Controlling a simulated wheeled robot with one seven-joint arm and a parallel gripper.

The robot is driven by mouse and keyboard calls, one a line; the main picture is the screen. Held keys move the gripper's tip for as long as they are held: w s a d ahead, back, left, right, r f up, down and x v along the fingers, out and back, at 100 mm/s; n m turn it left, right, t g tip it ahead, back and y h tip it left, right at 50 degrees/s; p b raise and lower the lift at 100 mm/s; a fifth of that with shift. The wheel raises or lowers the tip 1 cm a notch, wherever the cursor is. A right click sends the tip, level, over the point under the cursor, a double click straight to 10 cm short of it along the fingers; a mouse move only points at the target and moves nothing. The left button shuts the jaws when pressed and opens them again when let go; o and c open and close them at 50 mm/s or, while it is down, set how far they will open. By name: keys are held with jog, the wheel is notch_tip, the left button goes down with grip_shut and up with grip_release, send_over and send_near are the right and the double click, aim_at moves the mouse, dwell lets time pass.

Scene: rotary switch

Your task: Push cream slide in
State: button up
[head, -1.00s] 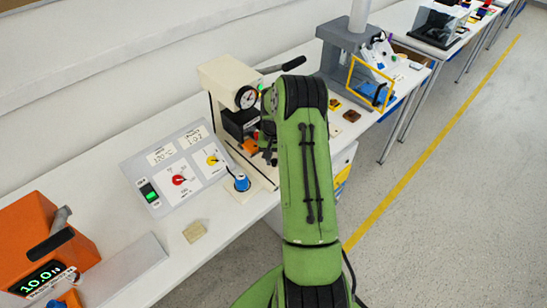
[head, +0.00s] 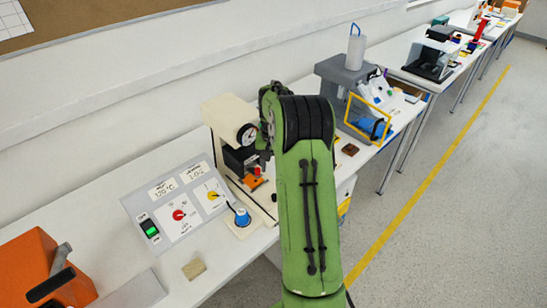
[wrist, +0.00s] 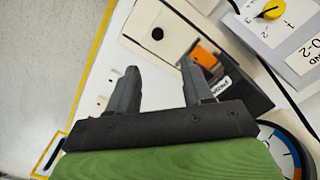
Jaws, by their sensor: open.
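The cream press machine (head: 225,112) stands on the white bench, with a dark block (head: 238,158) and an orange piece (head: 254,182) under its head. A cream plate, apparently the cream slide (wrist: 141,18), shows at the top of the wrist view with a dark round spot on it. In the wrist view my gripper (wrist: 158,72) is open and empty, its fingers pointing toward the cream plate. The orange piece (wrist: 205,57) lies just right of the right finger. In the head view my arm hides the gripper's fingertips and part of the machine.
A control panel (head: 180,205) with knobs and a green-lit switch stands left of the press. A blue knob (head: 242,217) sits at its front right. A small beige block (head: 194,269) and an orange machine (head: 40,270) are farther left. A grey machine (head: 340,80) stands right.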

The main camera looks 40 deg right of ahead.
notch_tip(320, 180, up, 2)
jog(key=shift+r, duration=0.1)
jog(key=shift+s, duration=0.1)
jog(key=shift+c, duration=1.3)
jog(key=s+d+f+t+b, duration=0.1)
jog(key=s+f+b, duration=0.1)
jog(key=s+f, duration=0.1)
jog(key=s+d+f+m+t+y+b, duration=0.1)
jog(key=s+d+f+b, duration=0.1)
jog(key=s+f, duration=0.1)
jog(key=s+d+f+m+t+y+b, duration=0.1)
jog(key=s+f+b, duration=0.1)
jog(key=s+f, duration=0.1)
jog(key=shift+s+d, duration=0.35)
jog(key=shift+s, duration=0.1)
grip_shut()
jog(key=s+m+t+b, duration=0.4)
jog(key=s+t, duration=0.1)
jog(key=t, duration=0.1)
jog(key=shift+y, duration=0.4)
jog(key=b+x, duration=0.3)
jog(key=x, duration=0.6)
jog(key=shift+w+a+f, duration=0.1)
jog(key=shift+a+f, duration=0.05)
jog(key=shift+f, duration=0.2)
jog(key=shift+w+a, duration=0.3)
jog(key=shift+w, duration=0.75)
jog(key=shift+w+a, duration=0.25)
jog(key=shift+w, duration=0.75)
